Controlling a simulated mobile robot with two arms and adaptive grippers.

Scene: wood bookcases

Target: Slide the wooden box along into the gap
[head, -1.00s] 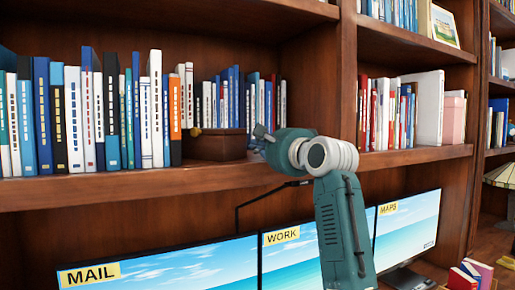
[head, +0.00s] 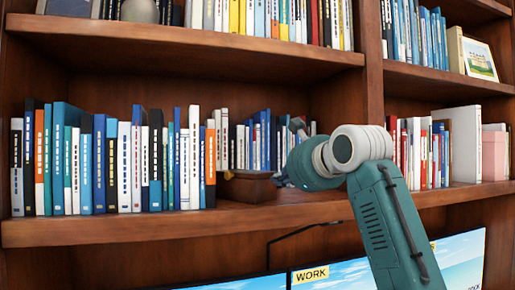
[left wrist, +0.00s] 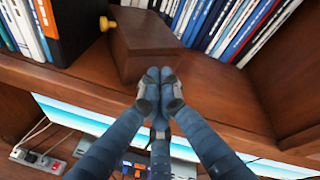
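The wooden box (head: 248,188) is dark brown and sits on the middle shelf, right of an upright black and orange book (head: 210,165). It stands in front of a row of thinner books set deeper in. In the left wrist view the box (left wrist: 150,45) shows from close by, with a yellow knob (left wrist: 106,24) toward the books. My left gripper (left wrist: 158,80) has its fingers together at the box's near right end. No object shows between them; contact is hard to tell. In the head view my left gripper (head: 294,152) is partly hidden behind its own wrist. My right gripper is not in view.
Upright books (head: 110,165) fill the shelf left of the box. A wooden divider (head: 374,90) stands right of my gripper. Monitors (head: 340,278) stand below the shelf. Some bare shelf (left wrist: 225,90) lies right of the box in the left wrist view.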

